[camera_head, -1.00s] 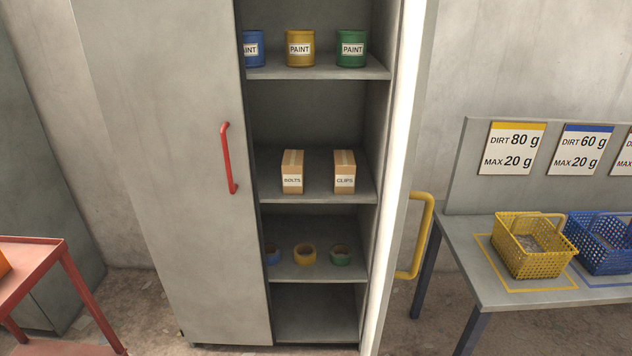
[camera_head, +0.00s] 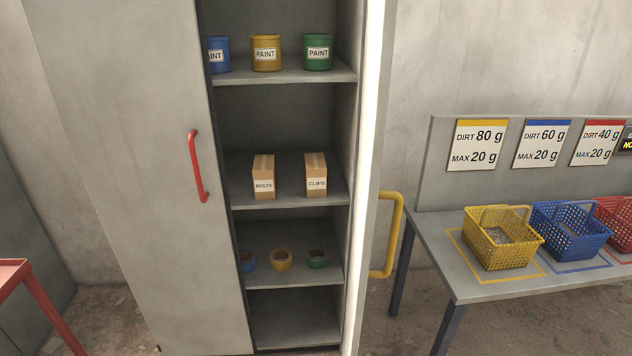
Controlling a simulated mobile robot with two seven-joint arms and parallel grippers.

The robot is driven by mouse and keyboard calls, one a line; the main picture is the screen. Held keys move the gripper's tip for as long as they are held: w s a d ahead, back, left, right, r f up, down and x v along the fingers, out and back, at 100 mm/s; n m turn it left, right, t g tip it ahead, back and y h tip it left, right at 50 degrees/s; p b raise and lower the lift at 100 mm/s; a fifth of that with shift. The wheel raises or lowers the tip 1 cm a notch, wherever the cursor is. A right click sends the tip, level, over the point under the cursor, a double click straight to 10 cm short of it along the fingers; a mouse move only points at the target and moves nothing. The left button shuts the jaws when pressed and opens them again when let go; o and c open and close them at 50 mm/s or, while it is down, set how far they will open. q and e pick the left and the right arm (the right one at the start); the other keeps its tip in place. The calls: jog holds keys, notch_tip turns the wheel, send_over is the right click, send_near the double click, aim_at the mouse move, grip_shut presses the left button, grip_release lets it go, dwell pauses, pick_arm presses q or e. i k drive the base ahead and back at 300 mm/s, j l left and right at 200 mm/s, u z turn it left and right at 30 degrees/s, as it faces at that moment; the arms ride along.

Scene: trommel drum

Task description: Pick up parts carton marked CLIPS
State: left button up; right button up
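The parts carton marked CLIPS (camera_head: 316,174) is a small brown cardboard box with a white label. It stands upright on the second shelf (camera_head: 290,200) of the grey cabinet, at the right. A similar carton marked BOLTS (camera_head: 264,177) stands to its left, with a gap between them. Neither of my grippers shows in the head view.
The cabinet's left door (camera_head: 125,180) with a red handle (camera_head: 197,166) covers its left part. A door edge with a yellow handle (camera_head: 391,235) stands at the right. Paint cans (camera_head: 266,53) and tape rolls (camera_head: 281,260) fill other shelves. A table (camera_head: 475,288) holds baskets.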

aim_at(315, 168)
jog(key=i+j, duration=0.3)
jog(key=i+j+z, duration=0.1)
jog(key=i+j, duration=0.2)
jog(key=j, duration=0.2)
jog(key=i+j, duration=0.3)
jog(key=j, duration=0.1)
